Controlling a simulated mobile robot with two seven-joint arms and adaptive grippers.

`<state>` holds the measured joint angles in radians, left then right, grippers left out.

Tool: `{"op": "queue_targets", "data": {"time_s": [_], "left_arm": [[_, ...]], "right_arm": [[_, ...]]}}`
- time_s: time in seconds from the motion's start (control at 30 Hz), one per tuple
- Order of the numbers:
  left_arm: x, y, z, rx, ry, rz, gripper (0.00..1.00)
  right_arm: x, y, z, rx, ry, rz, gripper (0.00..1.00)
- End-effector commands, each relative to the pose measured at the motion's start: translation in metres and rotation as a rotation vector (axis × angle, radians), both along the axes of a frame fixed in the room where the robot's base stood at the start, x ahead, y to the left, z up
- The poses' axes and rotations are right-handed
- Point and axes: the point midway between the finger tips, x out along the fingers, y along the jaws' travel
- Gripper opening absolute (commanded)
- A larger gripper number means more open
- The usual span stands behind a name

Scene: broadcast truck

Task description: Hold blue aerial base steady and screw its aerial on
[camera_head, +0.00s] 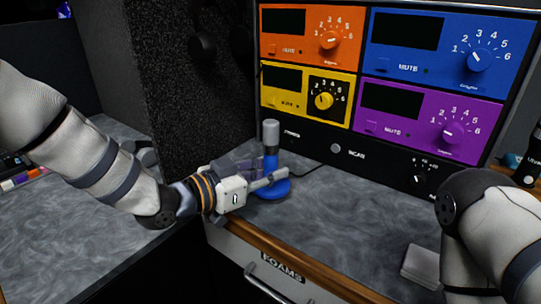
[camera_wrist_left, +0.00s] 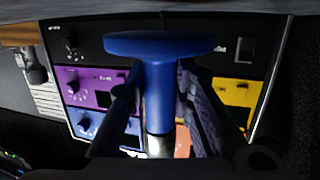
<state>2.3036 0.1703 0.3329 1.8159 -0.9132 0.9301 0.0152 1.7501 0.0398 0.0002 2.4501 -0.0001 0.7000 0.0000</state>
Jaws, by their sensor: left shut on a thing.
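The blue aerial base (camera_head: 277,190) has a round disc foot and an upright post, with a grey cylinder (camera_head: 270,132) at the top. It stands upright on the grey counter near the front edge. My left gripper (camera_head: 272,178) is shut on the blue post. In the left wrist view the base (camera_wrist_left: 159,85) shows upside down, its post between the two fingers and the grey tip (camera_wrist_left: 159,147) at the bottom. No separate aerial can be made out. My right arm (camera_head: 470,215) is at the right edge, its gripper out of view.
A rack of orange, blue, yellow and purple panels (camera_head: 395,68) with knobs stands behind. A black speaker-like box (camera_head: 190,75) is at left. A pale pad (camera_head: 421,266) lies at right. A drawer (camera_head: 262,268) marked FOAMS is below.

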Motion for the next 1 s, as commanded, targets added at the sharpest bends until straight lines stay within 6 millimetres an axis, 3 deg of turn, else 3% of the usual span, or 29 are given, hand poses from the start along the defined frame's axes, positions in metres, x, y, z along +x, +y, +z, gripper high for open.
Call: {"op": "queue_targets", "data": {"time_s": [0.13, 1.0], "left_arm": [[0.000, 0.000, -0.013, -0.001, 0.000, 0.000, 0.00], [0.000, 0.000, -0.020, -0.003, -0.005, 0.000, 0.00]], "right_arm": [[-0.006, 0.000, -0.006, 0.000, 0.022, 0.000, 0.48], [-0.009, 0.000, -0.008, 0.000, 0.031, -0.001, 0.48]]}}
